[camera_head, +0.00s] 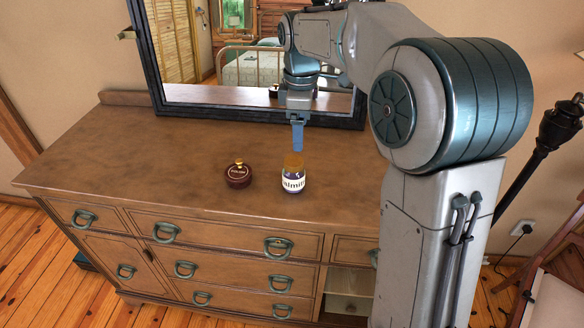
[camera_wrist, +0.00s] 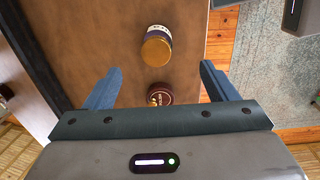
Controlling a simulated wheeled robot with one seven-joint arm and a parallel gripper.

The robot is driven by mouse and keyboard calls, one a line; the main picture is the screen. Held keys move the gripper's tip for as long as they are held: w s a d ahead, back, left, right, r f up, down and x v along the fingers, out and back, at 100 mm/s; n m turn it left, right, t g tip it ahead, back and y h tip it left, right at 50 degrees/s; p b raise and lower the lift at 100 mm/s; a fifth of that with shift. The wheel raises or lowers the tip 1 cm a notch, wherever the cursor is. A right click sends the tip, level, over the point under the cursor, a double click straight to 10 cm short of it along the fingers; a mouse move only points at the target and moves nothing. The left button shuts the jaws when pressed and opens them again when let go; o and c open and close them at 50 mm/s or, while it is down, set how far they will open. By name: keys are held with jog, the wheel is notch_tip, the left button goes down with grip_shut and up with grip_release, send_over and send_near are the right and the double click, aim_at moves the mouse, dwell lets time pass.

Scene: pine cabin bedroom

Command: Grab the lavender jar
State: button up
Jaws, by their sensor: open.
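A small jar with an amber-gold lid and a white and purple label (camera_head: 293,181) stands upright on the dresser top, near its front edge; I take it as the lavender jar. It also shows in the wrist view (camera_wrist: 157,48), top centre, slightly beyond the fingertips in the picture. My gripper (camera_head: 297,140) points down above and just behind the jar in the head view. Its blue fingers are spread wide and empty in the wrist view (camera_wrist: 160,70). The jar's lid and the fingertip overlap closely in the head view; I see no grasp.
A dark red round lidded pot (camera_head: 238,176) with a gold knob stands left of the jar; it also shows in the wrist view (camera_wrist: 160,96). A black-framed mirror (camera_head: 250,117) rises at the dresser's back. The left part of the dresser top (camera_head: 130,150) is clear.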

aim_at(294, 161)
jog(key=shift+n, duration=0.8)
jog(key=f, duration=0.2)
jog(key=w+a+f, duration=0.1)
jog(key=f, duration=0.2)
jog(key=w+f, duration=0.1)
jog(key=f, duration=0.2)
jog(key=shift+a+f, duration=0.15)
jog(key=shift+f, duration=0.1)
jog(key=shift+s+f+p, duration=0.2)
jog(key=shift+f+p, duration=0.15)
jog(key=shift+f, duration=1)
jog(key=shift+s+f+p, duration=0.15)
jog(key=shift+f+p, duration=0.2)
jog(key=shift+f, duration=1)
jog(key=c, duration=1.2)
